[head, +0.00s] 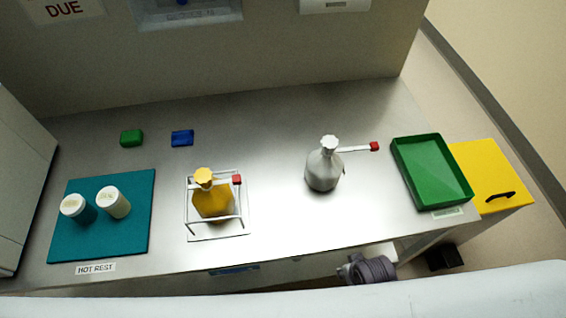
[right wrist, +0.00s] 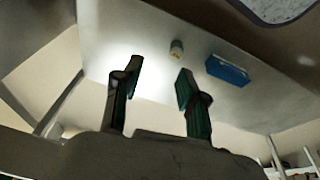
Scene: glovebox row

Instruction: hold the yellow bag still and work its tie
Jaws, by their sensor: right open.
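The yellow bag (head: 213,204) stands upright inside a white wire frame (head: 242,221) on the metal bench in the head view. Its gathered yellow top (head: 204,176) sticks up above the frame. A pale tie with a red end (head: 237,179) reaches right from its neck. No gripper touches the bag. My right gripper (right wrist: 160,69) shows in the right wrist view, with its two dark fingers apart and nothing between them. The bag is not recognisable in that view. My left gripper is in neither view.
A grey bag (head: 322,171) with a red-ended tie (head: 374,146) stands to the right. A green tray (head: 449,204) is at the bench's right end. A teal mat (head: 130,238) with two white-lidded jars lies left. Green (head: 131,138) and blue (head: 182,138) blocks lie behind.

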